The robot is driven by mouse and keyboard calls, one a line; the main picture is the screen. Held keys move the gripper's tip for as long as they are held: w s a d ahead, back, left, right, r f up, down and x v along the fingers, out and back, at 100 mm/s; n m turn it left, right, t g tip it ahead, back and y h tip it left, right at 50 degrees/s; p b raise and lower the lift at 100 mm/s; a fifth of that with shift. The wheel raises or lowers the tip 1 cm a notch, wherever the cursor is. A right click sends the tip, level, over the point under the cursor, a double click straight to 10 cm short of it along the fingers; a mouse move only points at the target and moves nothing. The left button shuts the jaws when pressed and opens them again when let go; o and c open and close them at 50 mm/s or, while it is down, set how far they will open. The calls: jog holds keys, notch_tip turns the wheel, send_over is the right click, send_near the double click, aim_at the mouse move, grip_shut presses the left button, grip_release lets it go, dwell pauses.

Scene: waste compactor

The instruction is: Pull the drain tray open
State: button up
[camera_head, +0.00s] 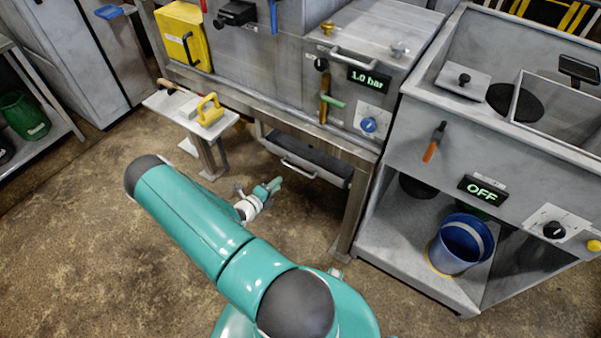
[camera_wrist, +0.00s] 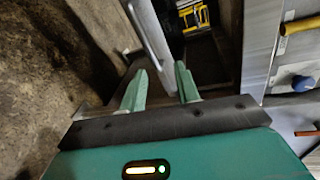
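The drain tray (camera_head: 315,158) is a shallow dark-topped grey tray under the compactor. Its front carries a thin bar handle (camera_head: 298,169). My gripper (camera_head: 276,186) is just in front of the tray, below and left of the handle in the head view. In the wrist view my gripper (camera_wrist: 162,82) has its two green fingers spread apart, with nothing visibly held between them. A pale grey edge (camera_wrist: 152,45) runs down toward the gap between the fingertips; I cannot tell whether it is the tray's front or its handle. No contact is clear.
A small side table (camera_head: 160,102) holding a yellow-handled tool (camera_head: 210,110) stands left of the tray. A compactor leg (camera_head: 350,215) stands to the right. Beyond it, a sink unit has a blue bucket (camera_head: 460,245) on its lower shelf. The floor before the tray is clear apart from my arm.

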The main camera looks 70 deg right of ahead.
aim_at(300, 173)
jog(key=s+d+f, duration=0.1)
jog(key=d+f, duration=0.1)
jog(key=d, duration=0.2)
jog(key=s+d+f+n, duration=0.1)
jog(key=d+f, duration=0.1)
jog(key=d, duration=0.3)
jog(key=s+d+f+n, duration=0.1)
jog(key=s+d+f, duration=0.1)
jog(key=d, duration=0.3)
jog(key=shift+t, duration=0.4)
grip_shut()
